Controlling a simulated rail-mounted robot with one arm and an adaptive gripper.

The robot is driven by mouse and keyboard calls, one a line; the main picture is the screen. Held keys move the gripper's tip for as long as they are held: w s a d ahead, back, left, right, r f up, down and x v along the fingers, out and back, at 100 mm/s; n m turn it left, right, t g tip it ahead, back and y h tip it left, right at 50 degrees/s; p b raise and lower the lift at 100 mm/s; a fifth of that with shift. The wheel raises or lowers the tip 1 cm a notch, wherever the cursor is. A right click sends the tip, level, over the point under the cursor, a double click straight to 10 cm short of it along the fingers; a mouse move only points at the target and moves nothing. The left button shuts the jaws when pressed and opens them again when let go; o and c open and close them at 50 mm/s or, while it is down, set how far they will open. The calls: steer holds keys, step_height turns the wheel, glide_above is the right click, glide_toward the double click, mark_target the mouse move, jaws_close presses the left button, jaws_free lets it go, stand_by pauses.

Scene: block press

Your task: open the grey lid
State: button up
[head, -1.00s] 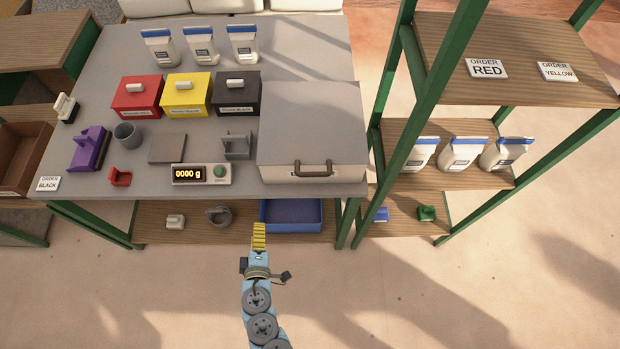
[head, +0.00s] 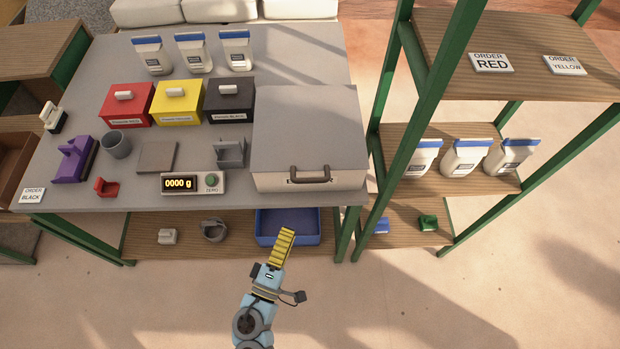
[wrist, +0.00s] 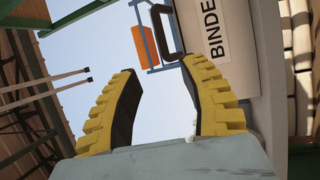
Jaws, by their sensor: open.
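The grey lid (head: 306,128) is the top of a grey box at the right end of the table. It is closed and has a dark handle (head: 310,172) at its front edge. The handle also shows in the wrist view (wrist: 166,30), beside a label reading "BINDE", cut off at the frame edge. My gripper (head: 287,235) is in front of the table, below and a little left of the handle, apart from it. In the wrist view its yellow fingers (wrist: 165,100) are spread with nothing between them.
On the table are red (head: 126,105), yellow (head: 178,104) and black (head: 230,102) boxes, a scale (head: 193,184) and a grey cup (head: 117,145). A blue tray (head: 262,242) is on the lower shelf behind my gripper. A green-posted shelf rack (head: 450,170) stands at the right.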

mark_target(310, 179)
steer(key=p+x, duration=0.2)
steer(key=x, duration=1.3)
steer(key=shift+w+d, duration=0.1)
steer(key=shift+d, duration=0.05)
steer(key=shift+f, duration=0.1)
jaws_close()
